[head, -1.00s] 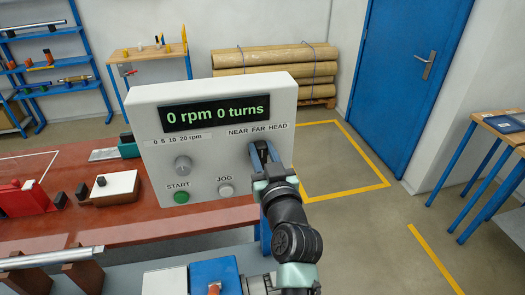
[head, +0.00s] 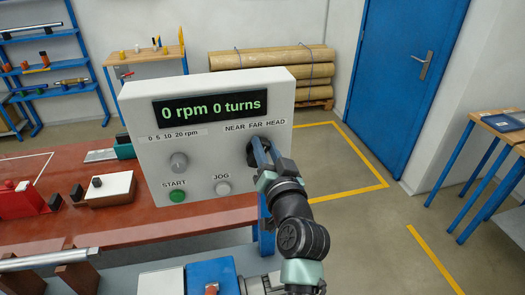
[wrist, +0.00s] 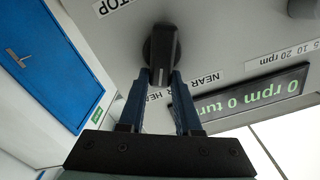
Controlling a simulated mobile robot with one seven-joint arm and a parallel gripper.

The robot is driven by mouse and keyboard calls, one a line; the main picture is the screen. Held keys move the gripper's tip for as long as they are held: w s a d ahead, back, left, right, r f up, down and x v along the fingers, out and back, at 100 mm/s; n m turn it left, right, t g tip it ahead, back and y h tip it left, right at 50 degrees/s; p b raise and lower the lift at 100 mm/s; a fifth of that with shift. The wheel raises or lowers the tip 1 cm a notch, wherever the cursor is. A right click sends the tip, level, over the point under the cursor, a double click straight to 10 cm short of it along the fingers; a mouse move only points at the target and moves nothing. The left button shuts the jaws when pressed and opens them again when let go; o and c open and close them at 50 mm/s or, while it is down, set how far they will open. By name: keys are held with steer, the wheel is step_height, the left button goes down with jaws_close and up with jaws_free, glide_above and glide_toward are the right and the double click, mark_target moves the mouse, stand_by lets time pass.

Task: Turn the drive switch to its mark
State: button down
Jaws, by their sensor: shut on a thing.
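The drive switch is a black round knob with a raised grip bar (wrist: 161,48), seen large in the wrist view. In the head view its dark edge (head: 254,145) shows below the NEAR FAR HEAD label (head: 255,126), mostly behind my gripper (head: 258,153). My gripper (wrist: 163,76) has its two blue fingers on either side of the bar's near end and is shut on it. A pale line on the bar points towards the label in the wrist view, on the FAR to HEAD side. The fingers hide part of the label, so the exact mark is unclear.
The grey control box (head: 140,110) stands on the red bench. Its display (head: 210,107) reads 0 rpm 0 turns. A speed knob (head: 179,162), a green START button (head: 177,196) and a JOG button (head: 222,188) sit left of my gripper.

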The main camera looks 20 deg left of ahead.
steer(key=m, duration=0.2)
steer(key=shift+w+d+f+m, duration=0.15)
steer(key=shift+d+m, duration=0.05)
steer(key=shift+m, duration=0.2)
steer(key=shift+w+d+f+m+p, duration=0.15)
steer(key=shift+f+m, duration=0.15)
steer(key=shift+m, duration=1.35)
steer(key=shift+w+d+f+m+p, duration=0.15)
steer(key=shift+f+m, duration=0.2)
steer(key=shift+m, duration=1.25)
steer(key=shift+d+f+m, duration=0.15)
steer(key=shift+f+m, duration=0.15)
steer(key=shift+m, duration=1.35)
steer(key=c, duration=0.6)
jaws_free()
